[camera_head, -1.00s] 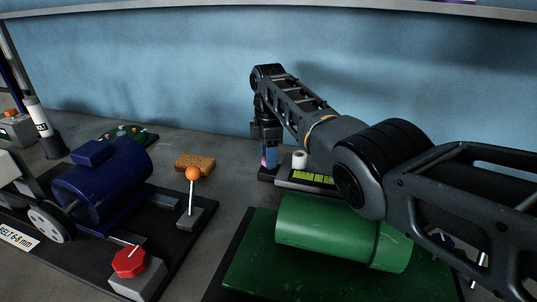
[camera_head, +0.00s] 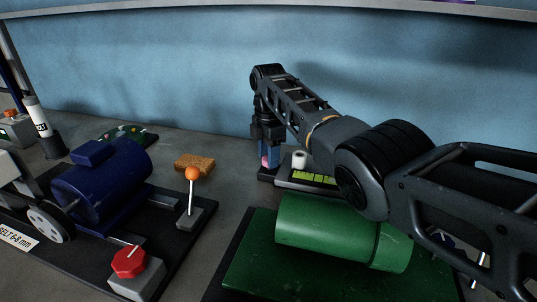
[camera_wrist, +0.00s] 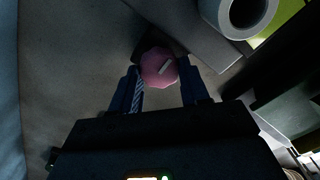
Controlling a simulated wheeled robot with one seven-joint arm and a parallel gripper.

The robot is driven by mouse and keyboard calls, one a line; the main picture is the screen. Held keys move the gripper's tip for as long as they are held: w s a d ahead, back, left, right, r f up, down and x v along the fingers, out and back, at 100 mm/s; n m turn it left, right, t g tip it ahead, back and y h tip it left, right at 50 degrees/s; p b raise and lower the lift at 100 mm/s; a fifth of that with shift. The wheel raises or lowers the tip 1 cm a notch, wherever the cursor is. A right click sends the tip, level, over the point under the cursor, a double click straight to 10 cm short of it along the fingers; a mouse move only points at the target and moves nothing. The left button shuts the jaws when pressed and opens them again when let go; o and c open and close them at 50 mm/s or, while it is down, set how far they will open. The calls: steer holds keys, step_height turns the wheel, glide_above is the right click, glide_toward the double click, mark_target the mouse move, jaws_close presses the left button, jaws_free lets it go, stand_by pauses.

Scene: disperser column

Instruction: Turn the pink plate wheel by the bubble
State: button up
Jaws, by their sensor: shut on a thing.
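The pink plate wheel (camera_wrist: 158,68) is a faceted knob with a pale mark on its face, seen from above in the wrist view. In the head view a sliver of pink (camera_head: 264,161) shows low between the blue fingers. My gripper (camera_wrist: 162,88) points down, with one finger on each side of the wheel, shut on it. In the head view my gripper (camera_head: 269,156) stands at the far end of my arm, left of the yellow-green bubble level (camera_head: 314,178). Much of the wheel is hidden by the fingers in the head view.
A white cylinder (camera_head: 300,159) stands close right of my gripper. A green cylinder (camera_head: 325,230) lies in front. To the left are a sponge (camera_head: 195,164), an orange-knobbed lever (camera_head: 192,173), a blue motor (camera_head: 103,185) and a red knob (camera_head: 129,262). A blue wall stands behind.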

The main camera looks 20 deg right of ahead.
steer(key=o, duration=1.1)
steer(key=shift+c, duration=0.2)
steer(key=shift+r, duration=0.15)
steer(key=shift+r+b, duration=0.5)
steer(key=shift+r, duration=3.25)
